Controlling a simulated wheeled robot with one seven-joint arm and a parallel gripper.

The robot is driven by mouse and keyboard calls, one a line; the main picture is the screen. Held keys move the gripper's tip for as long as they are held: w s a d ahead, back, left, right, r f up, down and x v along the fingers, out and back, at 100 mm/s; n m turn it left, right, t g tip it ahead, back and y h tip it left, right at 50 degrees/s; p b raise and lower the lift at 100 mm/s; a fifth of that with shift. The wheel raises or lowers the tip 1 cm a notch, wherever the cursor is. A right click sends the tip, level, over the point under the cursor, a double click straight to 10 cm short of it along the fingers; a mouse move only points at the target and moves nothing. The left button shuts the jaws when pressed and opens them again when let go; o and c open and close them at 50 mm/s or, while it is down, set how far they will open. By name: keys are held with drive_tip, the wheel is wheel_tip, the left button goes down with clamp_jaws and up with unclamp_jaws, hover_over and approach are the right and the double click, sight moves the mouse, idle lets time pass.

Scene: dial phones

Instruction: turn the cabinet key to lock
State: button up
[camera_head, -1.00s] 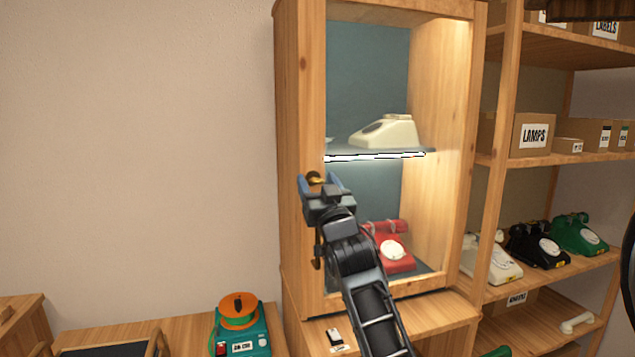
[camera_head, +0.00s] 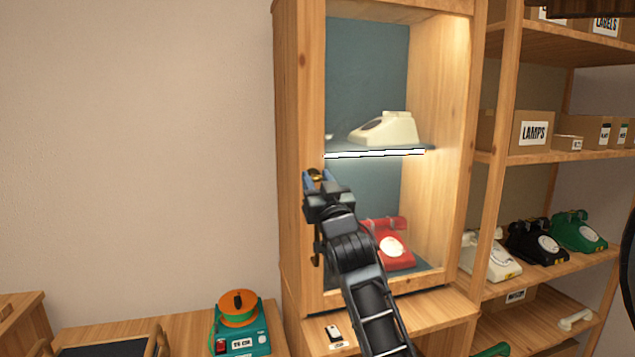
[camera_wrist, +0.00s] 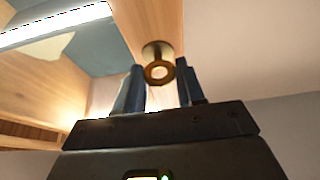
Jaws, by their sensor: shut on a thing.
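The tall wooden cabinet (camera_head: 298,110) has a brass key (camera_head: 316,174) in a brass lock on its left front frame. In the wrist view the round key bow (camera_wrist: 150,72) sits between my two blue fingers, in front of the lock collar (camera_wrist: 157,48). My gripper (camera_head: 316,180) is at the lock and is shut on the key. In the wrist view the gripper (camera_wrist: 160,86) has a finger on either side of the bow. The fingers hide part of the key in the head view. The key's exact angle is hard to tell.
Inside the cabinet, a cream phone (camera_head: 388,130) stands on the lit shelf and a red phone (camera_head: 390,245) below. A shelf unit with phones and boxes (camera_head: 535,132) is at right. A teal device (camera_head: 240,340) stands at lower left. The wall left of the cabinet is bare.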

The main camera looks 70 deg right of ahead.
drive_tip(key=shift+n, duration=0.6)
drive_tip(key=shift+s+n+t+y, duration=0.1)
drive_tip(key=shift+n+t+y, duration=0.35)
drive_tip(key=shift+n, duration=0.25)
drive_tip(key=shift+f+n+t+y+b, duration=0.2)
drive_tip(key=shift+n+t+y+b, duration=0.25)
drive_tip(key=shift+n+b, duration=0.7)
drive_tip(key=n+b, duration=0.2)
drive_tip(key=n+t+y+b, duration=0.1)
drive_tip(key=b, duration=0.2)
drive_tip(key=shift+f+n+y, duration=0.15)
drive_tip(key=shift+n+y, duration=0.15)
drive_tip(key=shift+n, duration=0.05)
drive_tip(key=n+y+b, duration=0.2)
drive_tip(key=n+b, duration=0.1)
drive_tip(key=shift+n+b, duration=0.3)
drive_tip(key=shift+b, duration=0.05)
drive_tip(key=n+b, duration=0.1)
drive_tip(key=n+y+b, duration=0.1)
drive_tip(key=n, duration=0.1)
drive_tip(key=n+y+b, duration=0.1)
drive_tip(key=n, duration=0.1)
drive_tip(key=shift+r, duration=0.35)
drive_tip(key=n+g+y+b, duration=0.1)
drive_tip(key=n, duration=0.4)
drive_tip(key=shift+r+b, duration=0.1)
drive_tip(key=shift+b, duration=0.25)
drive_tip(key=shift+g+y, duration=0.3)
